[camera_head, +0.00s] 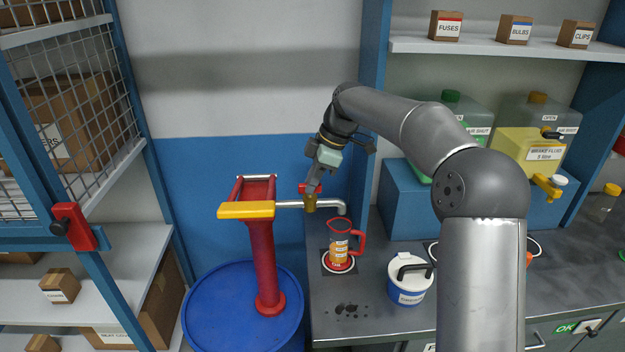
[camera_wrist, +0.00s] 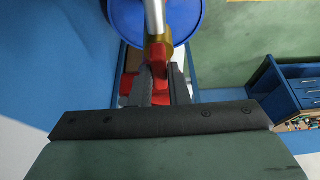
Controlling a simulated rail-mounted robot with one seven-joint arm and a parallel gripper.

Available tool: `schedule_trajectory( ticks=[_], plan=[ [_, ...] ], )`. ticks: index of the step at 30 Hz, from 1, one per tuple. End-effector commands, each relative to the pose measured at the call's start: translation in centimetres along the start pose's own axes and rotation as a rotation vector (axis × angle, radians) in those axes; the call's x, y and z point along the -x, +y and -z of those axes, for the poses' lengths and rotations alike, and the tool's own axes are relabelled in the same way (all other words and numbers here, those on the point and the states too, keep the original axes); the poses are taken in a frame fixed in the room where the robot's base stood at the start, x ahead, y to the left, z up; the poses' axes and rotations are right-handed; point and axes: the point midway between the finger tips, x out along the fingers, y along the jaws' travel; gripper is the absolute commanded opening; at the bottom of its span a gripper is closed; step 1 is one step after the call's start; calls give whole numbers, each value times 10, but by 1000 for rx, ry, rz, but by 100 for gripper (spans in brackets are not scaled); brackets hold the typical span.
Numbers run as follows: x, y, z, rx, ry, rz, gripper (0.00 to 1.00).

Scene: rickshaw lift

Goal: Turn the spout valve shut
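The spout valve has a brass body (camera_head: 310,203) and a red handle (camera_head: 308,188). It sits on the silver spout pipe (camera_head: 289,204) of a red hand pump (camera_head: 262,250) with a yellow top. My gripper (camera_head: 313,183) reaches down to the valve from above. In the wrist view, the red handle (camera_wrist: 158,53) lies between my fingertips (camera_wrist: 160,70), which look closed on it and hide part of it. The brass body (camera_wrist: 157,42) is just beyond. An orange-filled jug with a red handle (camera_head: 340,247) stands under the spout's bent end.
A blue drum (camera_head: 240,318) stands below the pump. A white tub (camera_head: 409,280) is on the grey counter (camera_head: 375,322), right of the jug. Fluid containers (camera_head: 533,140) stand on a blue block at the right. A blue post (camera_head: 372,80) rises behind my wrist.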

Motion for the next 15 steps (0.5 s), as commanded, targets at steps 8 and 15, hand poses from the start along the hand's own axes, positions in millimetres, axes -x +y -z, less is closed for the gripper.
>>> schedule_trajectory(
  ticks=[8, 15],
  plan=[
    [0, 0, 0, -4, 0, -2, 0],
    [-1, 0, -1, -63, 0, -27, 0]
  ],
)
